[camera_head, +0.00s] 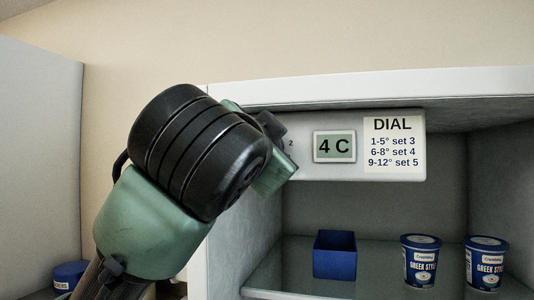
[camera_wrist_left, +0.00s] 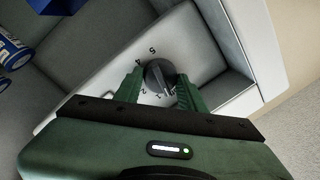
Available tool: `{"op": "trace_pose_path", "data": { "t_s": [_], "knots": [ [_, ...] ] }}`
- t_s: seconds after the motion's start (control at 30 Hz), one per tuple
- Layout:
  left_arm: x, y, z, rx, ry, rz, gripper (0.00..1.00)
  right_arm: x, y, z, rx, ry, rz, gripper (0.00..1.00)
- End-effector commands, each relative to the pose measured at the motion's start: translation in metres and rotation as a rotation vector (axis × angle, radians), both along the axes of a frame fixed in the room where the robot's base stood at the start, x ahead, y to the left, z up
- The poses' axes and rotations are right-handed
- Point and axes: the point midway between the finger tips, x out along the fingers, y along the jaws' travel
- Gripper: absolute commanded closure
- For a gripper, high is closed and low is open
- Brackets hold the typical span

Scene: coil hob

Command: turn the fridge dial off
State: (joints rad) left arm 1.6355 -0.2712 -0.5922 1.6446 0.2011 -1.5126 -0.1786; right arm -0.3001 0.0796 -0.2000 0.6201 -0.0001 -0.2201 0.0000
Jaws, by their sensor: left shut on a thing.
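The dark round fridge dial (camera_wrist_left: 158,74) sits on a pale control panel (camera_wrist_left: 190,35), with printed numbers around it; 5, 4, 2 and 1 can be read in the left wrist view. Where its pointer stands I cannot tell. My left gripper (camera_wrist_left: 157,88) is shut on the dial, one green finger on each side of it. In the head view my left wrist and gripper (camera_head: 268,168) cover most of the dial at the left end of the panel (camera_head: 300,170). My right gripper is not in view.
A display (camera_head: 334,146) on the panel reads 4 C, beside a label (camera_head: 393,145) headed DIAL with settings by temperature. Below, an open blue box (camera_head: 334,262) and two yogurt tubs (camera_head: 420,262) (camera_head: 486,265) stand on the fridge shelf.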

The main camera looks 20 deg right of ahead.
Motion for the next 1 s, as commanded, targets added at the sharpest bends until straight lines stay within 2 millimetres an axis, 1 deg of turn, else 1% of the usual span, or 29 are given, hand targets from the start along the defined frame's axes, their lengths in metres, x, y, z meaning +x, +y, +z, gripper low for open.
{"op": "trace_pose_path", "data": {
  "t_s": [0.03,0.2,0.4,0.97,1.0],
  "knots": [
    [0.0004,-0.0008,-0.0026,-0.025,0.022,0.0,1.0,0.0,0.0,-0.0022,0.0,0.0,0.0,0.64],
    [0.0002,-0.0009,-0.0022,-0.107,0.078,-0.001,1.0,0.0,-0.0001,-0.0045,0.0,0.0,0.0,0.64],
    [0.0005,-0.0008,-0.0019,-0.166,0.118,0.0,1.0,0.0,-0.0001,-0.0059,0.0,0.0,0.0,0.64],
    [0.0006,-0.0008,-0.0022,-0.192,0.139,0.001,1.0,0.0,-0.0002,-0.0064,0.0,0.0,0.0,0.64],
    [0.0007,-0.0008,-0.0022,-0.192,0.139,0.001,0.57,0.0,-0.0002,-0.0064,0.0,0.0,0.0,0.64]
  ]
}}
